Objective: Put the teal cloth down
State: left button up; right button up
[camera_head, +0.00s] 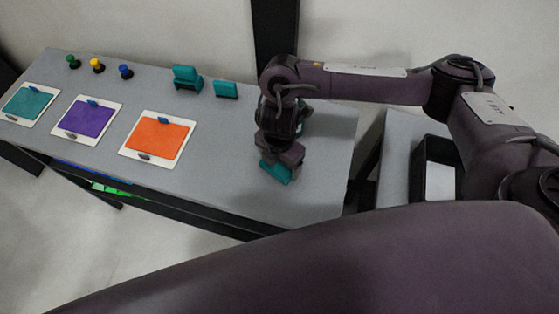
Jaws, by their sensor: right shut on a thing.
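The teal cloth (275,173) is at my right gripper (277,160), over the right part of the grey table (318,185). The right gripper points down and is shut on the cloth. Its fingers hide the cloth's upper part. The cloth is at or just above the tabletop; I cannot tell whether it touches. My left gripper is not in view.
Teal, purple and orange panels on white boards (132,155) lie at the left. Green, yellow and blue knobs (97,65) and two teal blocks (187,78) stand along the back. A black-rimmed tray (421,172) is on a surface at right. The table's front right is clear.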

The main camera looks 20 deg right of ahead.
jog(key=shift+f, duration=0.15)
jog(key=o, duration=0.9)
notch_tip(320, 180, up, 12)
jog(key=p, duration=0.1)
dwell(0.7)
